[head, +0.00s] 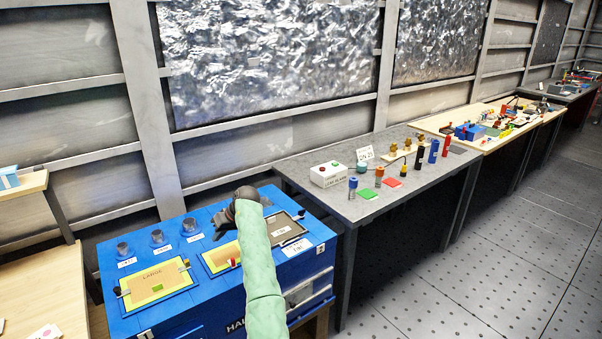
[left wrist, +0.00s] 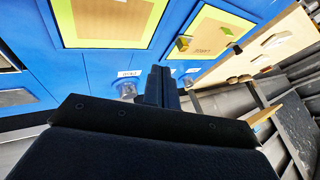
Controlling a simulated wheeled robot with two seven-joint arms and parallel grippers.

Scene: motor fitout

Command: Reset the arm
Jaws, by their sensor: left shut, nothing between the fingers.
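My left arm in its pale green sleeve reaches over the blue bench (head: 205,287) in the head view. Its dark left gripper (head: 222,219) is over the back part of the bench top, close to the clear cups. In the left wrist view the gripper's fingers (left wrist: 160,84) are together with nothing between them, above the blue top. Whether the fingers touch the bench cannot be told. My arm hides part of the middle yellow-edged board (head: 217,259). My right gripper is not in view.
The bench carries several clear cups (head: 157,237) with labels, a yellow-edged board (head: 155,283) at the left and a dark-framed board (head: 284,230) at the right. A grey table (head: 330,207) with a white box (head: 328,174) and bottles stands to the right. The floor (head: 470,260) is clear.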

